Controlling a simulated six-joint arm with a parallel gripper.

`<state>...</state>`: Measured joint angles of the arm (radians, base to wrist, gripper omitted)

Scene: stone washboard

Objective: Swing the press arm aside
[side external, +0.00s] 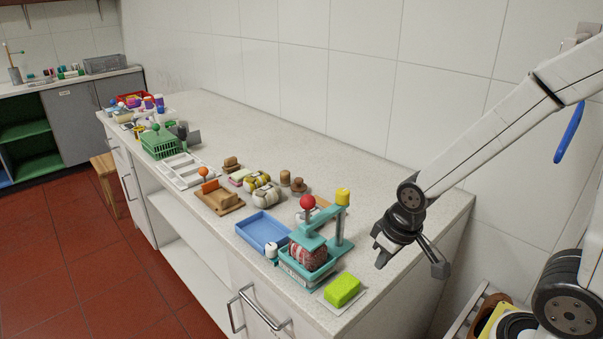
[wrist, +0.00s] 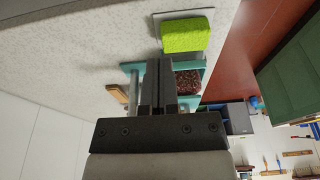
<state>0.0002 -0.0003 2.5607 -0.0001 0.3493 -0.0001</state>
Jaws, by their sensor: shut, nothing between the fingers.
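The teal press (side external: 301,272) stands near the front edge of the counter, with a reddish-brown speckled lump in its basket. Its press arm (side external: 318,236) reaches across above the basket, from a grey post with a yellow cap (side external: 343,197) to a red ball knob (side external: 307,202). My gripper (side external: 378,255) is to the right of the press, apart from it, above the counter. In the wrist view my gripper (wrist: 165,62) is shut and empty, its fingers together. They hide part of the teal press (wrist: 131,67) there. The knob cannot be made out in the wrist view.
A green sponge (side external: 342,290) lies on a white plate in front of the press, also seen in the wrist view (wrist: 187,35). A blue tray (side external: 263,231) is to the left. Several wrapped bundles and wooden pieces stand farther back. The counter toward the wall is clear.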

